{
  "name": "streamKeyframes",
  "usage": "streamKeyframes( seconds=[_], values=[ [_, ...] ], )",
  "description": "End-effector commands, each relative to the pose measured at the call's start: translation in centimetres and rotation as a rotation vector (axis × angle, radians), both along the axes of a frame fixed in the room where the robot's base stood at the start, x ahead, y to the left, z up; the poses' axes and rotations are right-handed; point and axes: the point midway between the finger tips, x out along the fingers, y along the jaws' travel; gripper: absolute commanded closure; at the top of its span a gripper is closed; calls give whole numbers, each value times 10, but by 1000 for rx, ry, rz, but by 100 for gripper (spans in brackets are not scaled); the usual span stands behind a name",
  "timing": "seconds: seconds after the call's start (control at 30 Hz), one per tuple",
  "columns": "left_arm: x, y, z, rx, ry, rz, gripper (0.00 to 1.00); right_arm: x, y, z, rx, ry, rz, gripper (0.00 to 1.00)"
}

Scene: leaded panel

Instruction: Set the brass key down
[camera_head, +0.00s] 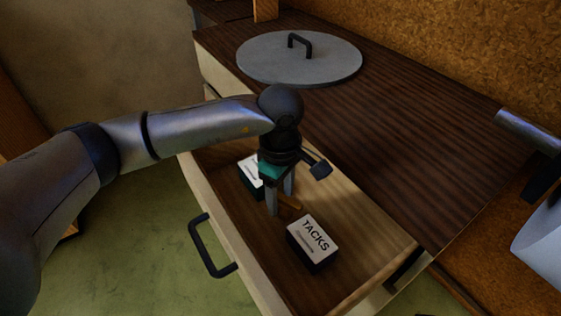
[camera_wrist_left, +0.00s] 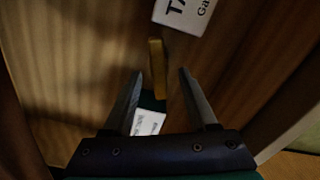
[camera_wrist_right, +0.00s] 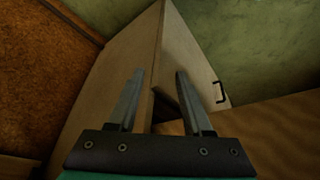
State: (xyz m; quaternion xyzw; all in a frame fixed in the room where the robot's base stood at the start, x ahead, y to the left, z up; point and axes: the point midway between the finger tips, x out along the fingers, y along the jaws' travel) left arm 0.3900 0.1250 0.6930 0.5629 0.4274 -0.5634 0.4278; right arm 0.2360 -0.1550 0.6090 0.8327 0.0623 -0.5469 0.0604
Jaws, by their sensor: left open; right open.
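A small brass-coloured bar, the brass key (camera_head: 291,203), is inside the open drawer (camera_head: 222,231). It also shows in the left wrist view (camera_wrist_left: 157,66), between the fingertips of my left gripper (camera_wrist_left: 160,72) with gaps on both sides. My left gripper (camera_head: 281,203) points down into the drawer with its fingers open. I cannot tell how far the fingertips are above the drawer floor, and the fingers partly hide the key in the head view. My right gripper (camera_wrist_right: 159,73) is open and empty, away from the drawer's contents.
A box labelled TACKS (camera_head: 314,242) is in the drawer in front of the key. A dark box with a white label (camera_head: 249,172) is behind it. A grey round lid (camera_head: 300,60) with a black handle lies on the dark wooden top (camera_head: 400,130), which is otherwise mostly clear.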

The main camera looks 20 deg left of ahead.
Motion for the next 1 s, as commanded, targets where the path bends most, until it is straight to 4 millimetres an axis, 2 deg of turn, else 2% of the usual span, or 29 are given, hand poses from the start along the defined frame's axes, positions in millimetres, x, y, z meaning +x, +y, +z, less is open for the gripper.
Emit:
streamKeyframes(
  seconds=[0.03, 0.5, 0.7, 1.0],
  values=[
    [1, 0, 11, -1, -3, 0, 42, 0, 1, -6, 0, 15, 2, 50],
    [0, 0, 73, 0, -1, 1, 42, -4, 1, -62, -9, 90, 4, 50],
    [0, 0, 86, 0, -1, 1, 42, -7, 0, -74, -11, 104, 5, 50],
    [0, 0, 89, 0, 0, 1, 42, -8, 0, -77, -11, 107, 5, 50]
  ],
)
